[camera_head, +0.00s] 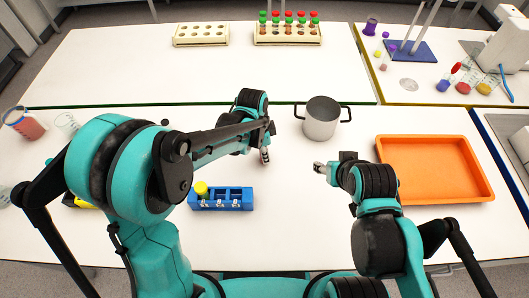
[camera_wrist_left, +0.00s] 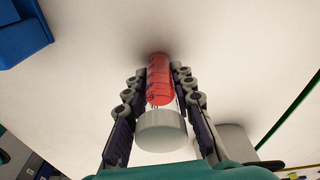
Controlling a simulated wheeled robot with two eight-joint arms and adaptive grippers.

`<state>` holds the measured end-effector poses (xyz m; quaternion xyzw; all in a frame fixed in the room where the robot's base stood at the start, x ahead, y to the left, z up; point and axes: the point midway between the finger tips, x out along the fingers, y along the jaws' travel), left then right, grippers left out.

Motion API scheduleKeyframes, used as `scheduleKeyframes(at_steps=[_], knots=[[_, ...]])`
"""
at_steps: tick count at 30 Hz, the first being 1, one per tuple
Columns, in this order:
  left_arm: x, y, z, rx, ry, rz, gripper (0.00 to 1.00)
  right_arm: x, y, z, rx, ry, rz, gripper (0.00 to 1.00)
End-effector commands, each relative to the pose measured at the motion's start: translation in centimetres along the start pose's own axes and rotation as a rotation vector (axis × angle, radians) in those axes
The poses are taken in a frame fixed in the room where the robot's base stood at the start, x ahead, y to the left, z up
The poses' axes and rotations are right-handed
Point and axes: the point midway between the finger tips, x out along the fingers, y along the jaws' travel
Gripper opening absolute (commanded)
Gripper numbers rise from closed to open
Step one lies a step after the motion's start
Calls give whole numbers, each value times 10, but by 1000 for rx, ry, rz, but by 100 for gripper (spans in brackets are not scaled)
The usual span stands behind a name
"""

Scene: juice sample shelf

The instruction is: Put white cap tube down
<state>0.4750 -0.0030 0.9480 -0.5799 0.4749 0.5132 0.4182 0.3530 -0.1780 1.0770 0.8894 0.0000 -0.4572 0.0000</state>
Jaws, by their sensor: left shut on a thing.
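My left gripper (camera_head: 265,155) is over the white table in the head view, right of a blue rack (camera_head: 235,206) and left of a metal pot. In the left wrist view the left gripper (camera_wrist_left: 161,95) is shut on the white cap tube. The tube has a white cap (camera_wrist_left: 160,130) toward the camera and red contents (camera_wrist_left: 160,80). Its far end is close to the table over a soft shadow; I cannot tell whether it touches. A corner of the blue rack (camera_wrist_left: 22,30) shows at the upper left. My right gripper (camera_head: 323,168) is right of the left one, its jaws unclear.
A metal pot (camera_head: 321,119) with two black handles stands behind the grippers. An orange tray (camera_head: 435,168) lies at the right. Wooden racks (camera_head: 201,34) stand at the back. The table between the rack and tray is mostly clear.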

Motion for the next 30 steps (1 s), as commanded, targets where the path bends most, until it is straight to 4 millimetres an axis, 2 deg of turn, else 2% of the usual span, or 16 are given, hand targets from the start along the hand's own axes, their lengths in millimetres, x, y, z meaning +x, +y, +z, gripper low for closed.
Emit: scheduleKeyframes(at_steps=[1,3,14,17,24,30], knots=[[1,0,0,0,0,0,32,1,0,1,0,0,0,51],[1,0,0,0,0,0,45,0,0,0,0,0,0,51],[-4,0,-1,0,0,0,45,-3,0,-2,0,0,0,51],[-17,0,-1,0,0,0,45,-6,0,-4,0,0,0,51],[-71,0,0,-1,0,0,45,-19,0,-14,0,0,0,51],[-107,0,0,-1,0,0,45,-26,0,-19,0,0,0,51]])
